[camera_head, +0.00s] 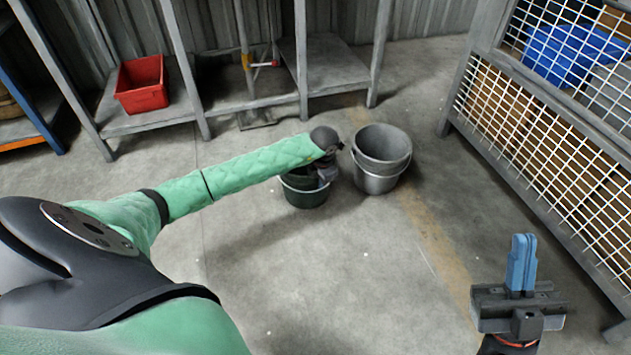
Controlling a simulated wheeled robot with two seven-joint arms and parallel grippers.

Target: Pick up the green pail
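The green pail (303,194) is dark green with a thin wire handle and stands upright on the concrete floor, left of a grey metal bucket (377,160). My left arm reaches across to it, and my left gripper (325,172) is at the pail's rim. The arm's end hides part of the pail's opening, and the fingers are too small and dark to read. Whether they touch the pail cannot be seen. My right gripper (521,264) is at the lower right, far from the pail, with its blue fingers close together and nothing between them.
A metal shelf (337,66) with a red bin (142,84) stands along the back wall. A wire mesh cage (540,118) with a blue container (577,52) inside is at the right. The floor (330,270) in front of the pail is clear.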

